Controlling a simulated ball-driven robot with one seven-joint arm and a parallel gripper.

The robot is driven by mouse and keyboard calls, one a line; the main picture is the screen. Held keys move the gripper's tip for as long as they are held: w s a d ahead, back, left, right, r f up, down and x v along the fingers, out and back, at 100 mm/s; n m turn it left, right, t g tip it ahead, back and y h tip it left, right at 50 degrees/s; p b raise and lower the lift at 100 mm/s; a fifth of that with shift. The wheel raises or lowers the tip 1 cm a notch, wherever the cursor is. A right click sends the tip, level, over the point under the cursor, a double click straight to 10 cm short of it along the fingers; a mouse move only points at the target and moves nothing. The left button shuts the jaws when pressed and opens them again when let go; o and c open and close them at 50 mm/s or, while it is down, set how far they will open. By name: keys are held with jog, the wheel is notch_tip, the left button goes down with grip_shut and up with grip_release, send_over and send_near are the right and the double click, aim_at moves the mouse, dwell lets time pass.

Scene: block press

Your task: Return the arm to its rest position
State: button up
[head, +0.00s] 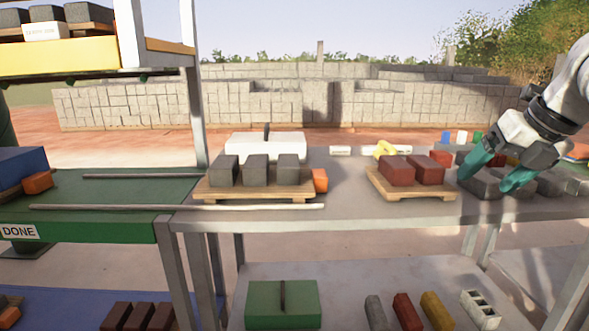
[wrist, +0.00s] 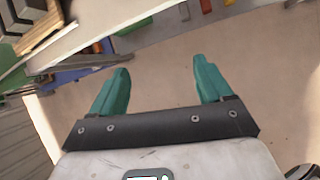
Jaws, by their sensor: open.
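My gripper (head: 488,176) is at the right of the head view, at the end of my white and black arm. Its two teal fingers point down and to the left, spread apart, over several dark grey blocks (head: 551,184) at the right end of the grey table (head: 350,206). I cannot tell from the head view whether the fingers touch the blocks. In the wrist view my gripper (wrist: 165,85) is open, with nothing between the fingers and bare brown ground beyond them.
A wooden pallet (head: 255,197) with dark blocks stands mid-table. Another pallet (head: 412,194) holds red blocks, left of my gripper. A green table (head: 95,193) with a DONE label is at left. A lower shelf (head: 370,268) holds a green box (head: 283,305) and coloured blocks.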

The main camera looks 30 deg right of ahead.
jog(key=w+a+f+m+t+y, duration=0.35)
jog(key=w+a+f+m, duration=0.75)
jog(key=w+a+f, duration=0.4)
jog(key=s+a+f+m+g+y, duration=0.15)
jog(key=a+f+m, duration=0.25)
jog(key=f, duration=0.4)
jog(key=s+a+f+m+g, duration=0.1)
jog(key=s+a+f+m, duration=0.25)
jog(key=f, duration=0.45)
jog(key=s+a+f+m+g+h, duration=0.25)
jog(key=s+a+f+m, duration=0.35)
jog(key=s+f, duration=0.65)
jog(key=s+d+f+m+g+h, duration=0.15)
jog(key=s+f+m+g, duration=0.35)
jog(key=s, duration=0.7)
notch_tip(320, 180, up, 29)
jog(key=w+n+t+p, duration=0.1)
jog(key=p, duration=2.9)
jog(key=shift+a+n+t, duration=0.1)
jog(key=shift+n+t, duration=0.15)
jog(key=shift+c, duration=0.2)
